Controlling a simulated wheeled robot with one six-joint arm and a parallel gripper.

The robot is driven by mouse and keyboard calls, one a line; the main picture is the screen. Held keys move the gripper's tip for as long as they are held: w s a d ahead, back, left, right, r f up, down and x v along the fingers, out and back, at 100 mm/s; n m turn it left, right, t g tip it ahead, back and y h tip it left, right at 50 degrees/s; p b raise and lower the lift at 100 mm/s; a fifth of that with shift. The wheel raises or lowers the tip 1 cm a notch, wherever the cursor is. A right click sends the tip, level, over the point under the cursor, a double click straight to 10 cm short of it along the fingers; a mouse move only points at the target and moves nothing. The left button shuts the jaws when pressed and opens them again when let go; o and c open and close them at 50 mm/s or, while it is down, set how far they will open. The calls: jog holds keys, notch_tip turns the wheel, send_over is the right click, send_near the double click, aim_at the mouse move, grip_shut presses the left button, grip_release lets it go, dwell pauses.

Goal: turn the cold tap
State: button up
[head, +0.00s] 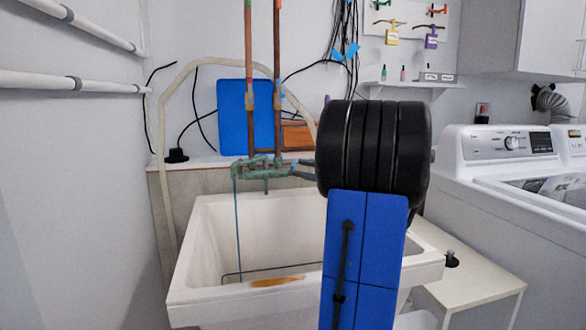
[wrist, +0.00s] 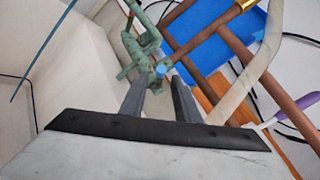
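A weathered green tap fitting (head: 258,168) sits above the back rim of the white sink (head: 205,235), joined to two copper pipes. The wrist view shows the fitting (wrist: 138,45) at the upper middle, with a small blue-marked tap handle (wrist: 160,71) on its near side. My gripper (head: 304,168) reaches the fitting's right end in the head view. In the wrist view my gripper (wrist: 158,86) is open, its two grey fingers apart, with the blue-marked handle just beyond and between the tips. Whether a finger touches it cannot be told. My arm hides the sink's right part.
The copper pipes (head: 277,70) rise behind the fitting, with a blue panel (head: 231,115) and a pale hose (head: 163,130) nearby. A low white table (head: 475,270) and a washing machine (head: 500,150) stand right. The sink basin is open below.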

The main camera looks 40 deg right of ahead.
aim_at(293, 166)
jog(key=shift+w+a, duration=0.2)
jog(key=shift+w, duration=0.95)
jog(key=shift+w+a, duration=0.2)
jog(key=shift+w, duration=0.95)
jog(key=shift+c, duration=0.6)
grip_shut()
